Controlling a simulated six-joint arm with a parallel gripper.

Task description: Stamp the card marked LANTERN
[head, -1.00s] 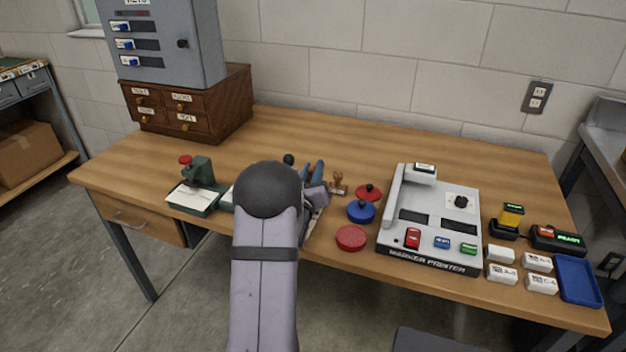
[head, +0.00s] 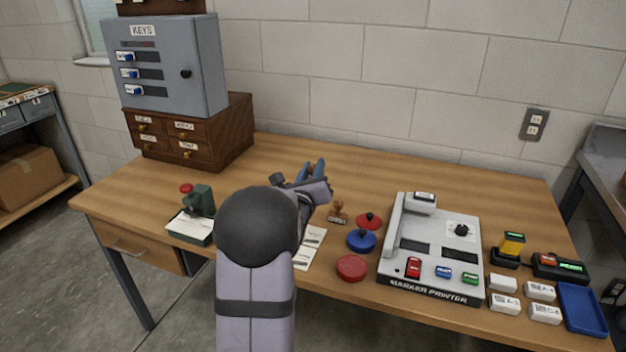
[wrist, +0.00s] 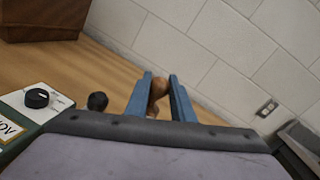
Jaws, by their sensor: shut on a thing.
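My gripper (wrist: 160,82) has blue fingers, shut on the brown wooden handle of a stamp (wrist: 157,91) in the wrist view. In the head view my gripper (head: 313,170) is above the middle of the table, and my arm hides the held stamp there. White cards (head: 312,238) lie on the table just in front of it, partly behind my arm; their print is too small to read, so I cannot tell which says LANTERN. Another wooden stamp (head: 338,212) stands to the right. A blue round pad (head: 361,240) and a red round one (head: 351,267) are nearby.
A red knobbed lid (head: 368,219) and marker printer (head: 431,250) stand right. A green press (head: 198,202) and drawer box (head: 187,140) are left.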

